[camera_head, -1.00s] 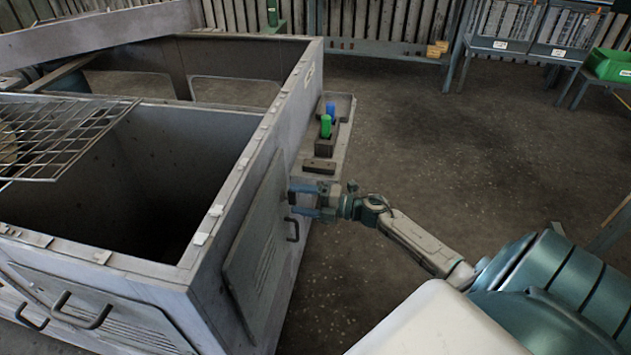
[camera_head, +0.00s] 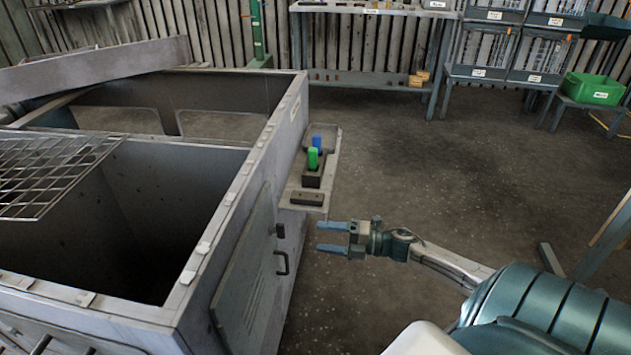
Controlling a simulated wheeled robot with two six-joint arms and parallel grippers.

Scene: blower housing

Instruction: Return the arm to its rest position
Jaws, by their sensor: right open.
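My right gripper (camera_head: 330,236) is open and empty, with its two blue fingers pointing left. It is in the air to the right of the blower housing (camera_head: 240,215), apart from the side panel with its dark handle (camera_head: 282,263). My right arm (camera_head: 450,264) reaches in from the lower right. My left gripper is out of view.
A small shelf (camera_head: 325,165) on the housing's side holds a block with a green piece (camera_head: 313,158) and a blue piece (camera_head: 317,141). A wire grid (camera_head: 50,165) lies over the housing's opening. A green bin (camera_head: 592,89) stands at the back right. The floor (camera_head: 440,170) between is clear.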

